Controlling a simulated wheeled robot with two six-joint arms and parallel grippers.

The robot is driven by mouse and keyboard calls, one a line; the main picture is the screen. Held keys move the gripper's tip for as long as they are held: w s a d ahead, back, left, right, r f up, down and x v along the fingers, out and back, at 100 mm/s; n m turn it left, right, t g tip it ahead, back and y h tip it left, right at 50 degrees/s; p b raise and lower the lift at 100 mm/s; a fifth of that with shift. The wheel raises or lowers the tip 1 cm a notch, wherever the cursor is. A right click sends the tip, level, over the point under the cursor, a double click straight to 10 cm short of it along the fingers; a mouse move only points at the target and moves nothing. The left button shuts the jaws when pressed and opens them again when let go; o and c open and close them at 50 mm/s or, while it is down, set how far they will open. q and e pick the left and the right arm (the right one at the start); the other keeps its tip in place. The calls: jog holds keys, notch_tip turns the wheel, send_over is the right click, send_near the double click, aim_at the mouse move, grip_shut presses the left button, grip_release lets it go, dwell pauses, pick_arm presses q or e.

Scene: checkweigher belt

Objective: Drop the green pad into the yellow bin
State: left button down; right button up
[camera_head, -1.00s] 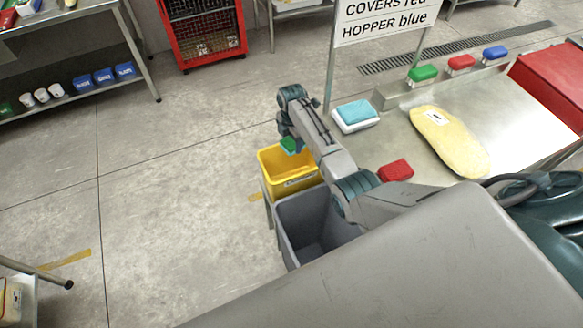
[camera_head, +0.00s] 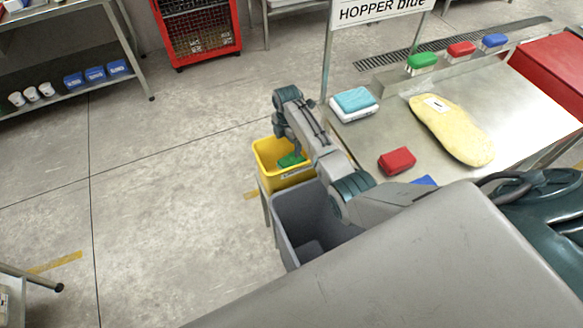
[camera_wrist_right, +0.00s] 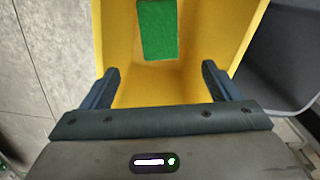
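The green pad (camera_head: 291,159) shows within the opening of the yellow bin (camera_head: 266,165). In the right wrist view the green pad (camera_wrist_right: 158,28) lies beyond the fingertips, against the yellow bin's inside (camera_wrist_right: 205,45), clear of both fingers. I cannot tell whether it rests on the bottom. My right gripper (camera_head: 285,136) is over the bin; in the wrist view the right gripper (camera_wrist_right: 160,78) has its fingers wide apart with nothing between them. My left gripper is not in view.
A grey bin (camera_head: 284,222) stands beside the yellow bin, under my right arm. The steel table (camera_head: 365,140) holds a red block (camera_head: 397,160), a yellow bag (camera_head: 452,130), and a teal pad stack (camera_head: 355,103). A blue item (camera_head: 425,181) is partly hidden. Open floor lies left.

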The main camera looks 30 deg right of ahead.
pick_arm(q)
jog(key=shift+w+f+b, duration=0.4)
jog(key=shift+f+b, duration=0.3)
jog(key=shift+b, duration=0.05)
pick_arm(e)
notch_tip(320, 180, up, 11)
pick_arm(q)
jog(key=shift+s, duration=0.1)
pick_arm(e)
jog(key=shift+f, duration=0.15)
